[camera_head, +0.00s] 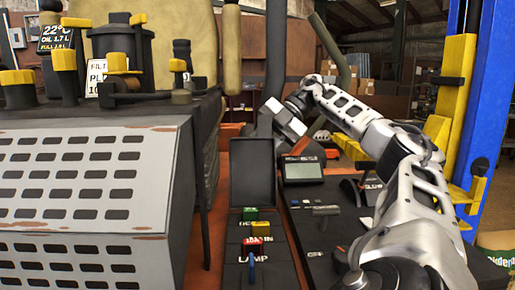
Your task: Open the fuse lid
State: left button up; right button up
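A dark rectangular panel (253,173) with a raised rim stands upright at the centre. It looks like the fuse lid, hinged up at the far end of the fuse strip. My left gripper is out of view.
A grey slotted metal housing (85,195) with yellow-capped parts fills the left side. Right of the fuses is a black console with a small display (303,172) and switches. A blue post (489,110) with yellow parts stands at the right.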

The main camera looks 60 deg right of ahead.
jog(key=shift+o, duration=0.7)
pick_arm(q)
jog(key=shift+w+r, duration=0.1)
pick_arm(e)
jog(key=shift+s+d+r, duration=0.15)
jog(key=shift+d+r, duration=0.05)
jog(key=shift+r, duration=0.1)
pick_arm(q)
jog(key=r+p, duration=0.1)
jog(key=p, duration=0.1)
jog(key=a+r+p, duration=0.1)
jog(key=p, duration=0.2)
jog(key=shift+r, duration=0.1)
pick_arm(e)
jog(key=v, duration=0.6)
jog(key=shift+s+d+r, duration=0.15)
jog(key=shift+s+d, duration=0.1)
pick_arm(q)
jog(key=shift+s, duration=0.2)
